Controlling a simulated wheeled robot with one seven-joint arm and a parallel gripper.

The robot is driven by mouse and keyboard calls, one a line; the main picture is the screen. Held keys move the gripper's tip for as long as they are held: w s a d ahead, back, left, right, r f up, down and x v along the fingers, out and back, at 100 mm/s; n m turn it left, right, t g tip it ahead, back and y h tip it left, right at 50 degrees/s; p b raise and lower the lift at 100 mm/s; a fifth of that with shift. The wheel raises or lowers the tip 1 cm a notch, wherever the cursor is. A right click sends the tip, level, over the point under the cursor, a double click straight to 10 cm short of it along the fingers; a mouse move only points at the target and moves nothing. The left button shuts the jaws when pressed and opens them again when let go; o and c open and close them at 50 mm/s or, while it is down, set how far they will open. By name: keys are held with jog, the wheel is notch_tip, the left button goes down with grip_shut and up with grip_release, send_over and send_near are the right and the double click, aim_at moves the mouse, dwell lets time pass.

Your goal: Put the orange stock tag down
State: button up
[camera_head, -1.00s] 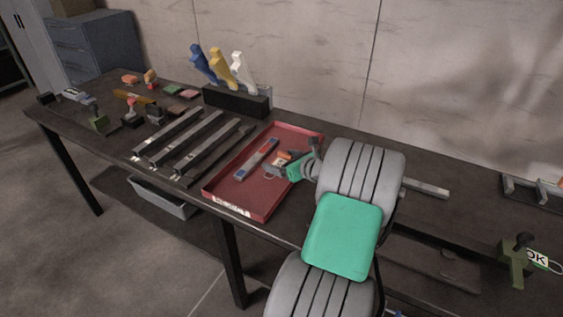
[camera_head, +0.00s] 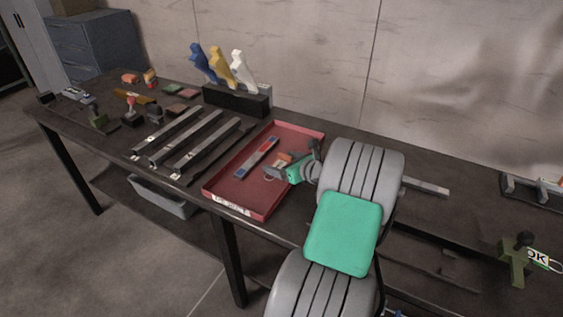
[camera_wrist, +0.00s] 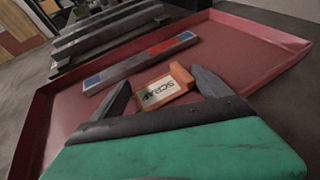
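The orange stock tag (camera_head: 284,159) is over the red tray's floor, at my gripper's tip. In the wrist view the tag (camera_wrist: 158,92) shows a pale face reading SCRAP and an orange end. My gripper (camera_head: 279,168) reaches into the tray from the right. In the wrist view the fingers of my gripper (camera_wrist: 160,82) stand wide apart, one on each side of the tag. The orange end is close to the right finger; I cannot tell whether they touch. The red tray (camera_head: 222,203) has a white label on its front wall.
Several dark rails (camera_head: 190,140) lie left of the tray. A black holder (camera_head: 236,100) with blue, yellow and white pieces stands behind. A green stand (camera_head: 515,262) is at far right.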

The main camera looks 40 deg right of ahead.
jog(key=shift+o, duration=1.3)
jog(key=shift+s, duration=0.15)
